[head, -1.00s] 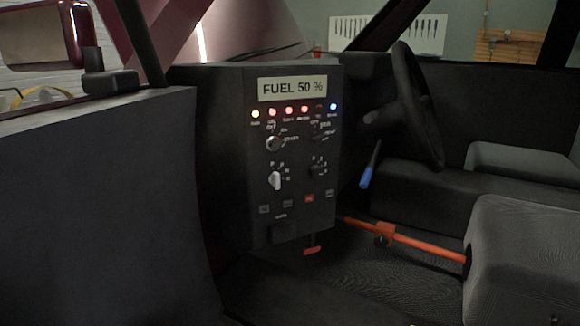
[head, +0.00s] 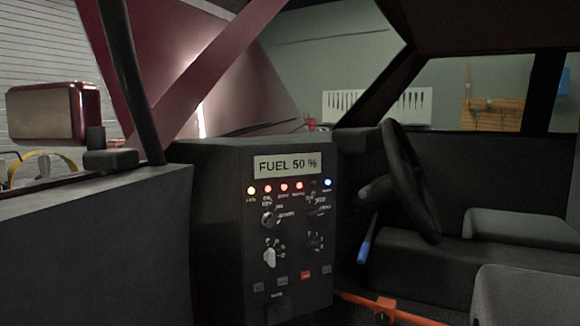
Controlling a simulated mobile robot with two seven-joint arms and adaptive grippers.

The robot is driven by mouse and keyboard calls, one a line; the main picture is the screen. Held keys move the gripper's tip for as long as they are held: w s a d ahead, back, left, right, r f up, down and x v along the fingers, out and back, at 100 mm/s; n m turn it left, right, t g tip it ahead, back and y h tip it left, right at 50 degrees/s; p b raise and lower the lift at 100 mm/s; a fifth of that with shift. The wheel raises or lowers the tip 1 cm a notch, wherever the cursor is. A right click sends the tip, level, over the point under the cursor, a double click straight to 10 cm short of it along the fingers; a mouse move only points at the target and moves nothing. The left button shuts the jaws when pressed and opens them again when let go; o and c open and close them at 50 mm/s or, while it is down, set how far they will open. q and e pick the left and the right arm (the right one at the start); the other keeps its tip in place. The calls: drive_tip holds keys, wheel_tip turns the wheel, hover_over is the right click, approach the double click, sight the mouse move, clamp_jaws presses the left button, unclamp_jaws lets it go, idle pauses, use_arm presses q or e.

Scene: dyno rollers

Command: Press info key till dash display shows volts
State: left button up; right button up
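The dash display (head: 286,166) at the top of the black dash panel (head: 215,250) reads "FUEL 50 %". Below it is a row of small lamps, lit yellow, red and blue, with one dark. Under the lamps are several knobs, one with a white pointer (head: 269,257). A row of small keys sits lower down, one of them red (head: 306,275); the others are dark grey, such as one at the left (head: 258,287). Their labels are too small to read, so I cannot tell which is the info key. Neither gripper is in view.
The steering wheel (head: 408,180) and a blue-handled lever (head: 365,250) are right of the panel. An orange bar (head: 390,308) crosses low in front of a grey seat (head: 525,297). The door (head: 90,240) and mirror (head: 52,112) are at the left.

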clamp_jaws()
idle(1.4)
